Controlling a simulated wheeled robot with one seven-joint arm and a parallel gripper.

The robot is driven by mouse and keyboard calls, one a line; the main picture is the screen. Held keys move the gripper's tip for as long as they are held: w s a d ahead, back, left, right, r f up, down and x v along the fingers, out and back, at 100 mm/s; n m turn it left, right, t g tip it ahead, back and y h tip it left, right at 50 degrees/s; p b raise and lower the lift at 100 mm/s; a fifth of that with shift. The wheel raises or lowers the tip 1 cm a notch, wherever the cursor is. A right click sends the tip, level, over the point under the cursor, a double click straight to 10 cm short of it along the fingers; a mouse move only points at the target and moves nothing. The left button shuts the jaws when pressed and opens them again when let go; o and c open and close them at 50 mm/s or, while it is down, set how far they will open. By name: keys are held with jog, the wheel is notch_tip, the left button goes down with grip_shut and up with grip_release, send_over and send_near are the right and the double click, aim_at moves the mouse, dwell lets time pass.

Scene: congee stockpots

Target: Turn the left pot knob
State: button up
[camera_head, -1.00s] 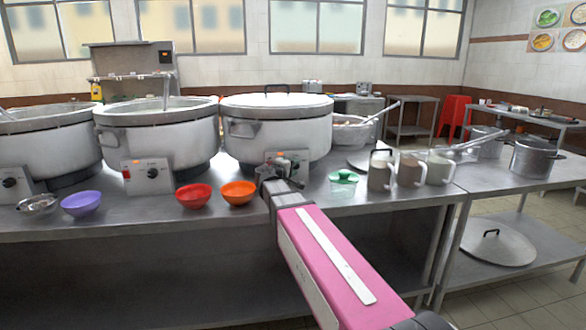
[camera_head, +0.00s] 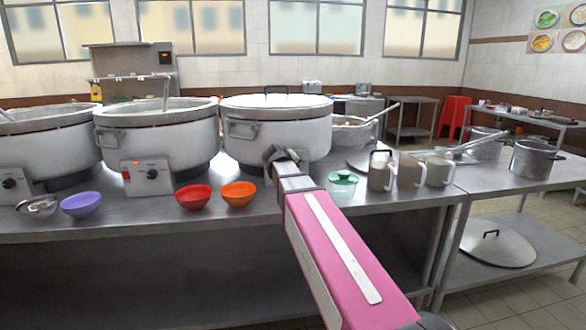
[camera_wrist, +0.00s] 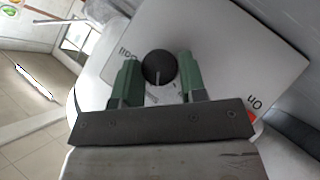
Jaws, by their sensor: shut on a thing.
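Three big grey pots stand in a row on the steel counter in the head view. The left pot (camera_head: 45,150) has a dark knob (camera_head: 9,183) on its control panel. The middle pot (camera_head: 155,138) has its own knob (camera_head: 152,173). The lidded right pot (camera_head: 270,130) is the one at my gripper (camera_head: 284,153), which hides its panel there. In the wrist view a black round knob (camera_wrist: 158,67) with a pale line sits on a white panel (camera_wrist: 225,45). The green fingers of my gripper (camera_wrist: 158,78) are shut on it, one on each side.
An orange bowl (camera_head: 238,194), a red bowl (camera_head: 193,197), a purple bowl (camera_head: 82,205) and a metal bowl (camera_head: 38,206) stand along the counter front. A green-lidded container (camera_head: 343,178) and mugs (camera_head: 410,170) stand right of my arm.

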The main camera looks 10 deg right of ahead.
jog(key=m+y, duration=0.3)
jog(key=y, duration=0.2)
jog(key=d+m+y, duration=0.1)
jog(key=m+y, duration=0.2)
jog(key=y, duration=0.2)
jog(key=d+m+y, duration=0.1)
jog(key=m+y, duration=0.1)
jog(key=y, duration=0.3)
jog(key=shift+f+m, duration=0.15)
jog(key=shift+m, duration=0.25)
jog(key=shift+y, duration=0.3)
dwell(0.5)
jog(key=o, duration=0.9)
jog(key=v, duration=1)
jog(key=shift+s+d, duration=0.15)
jog(key=shift+s, duration=0.3)
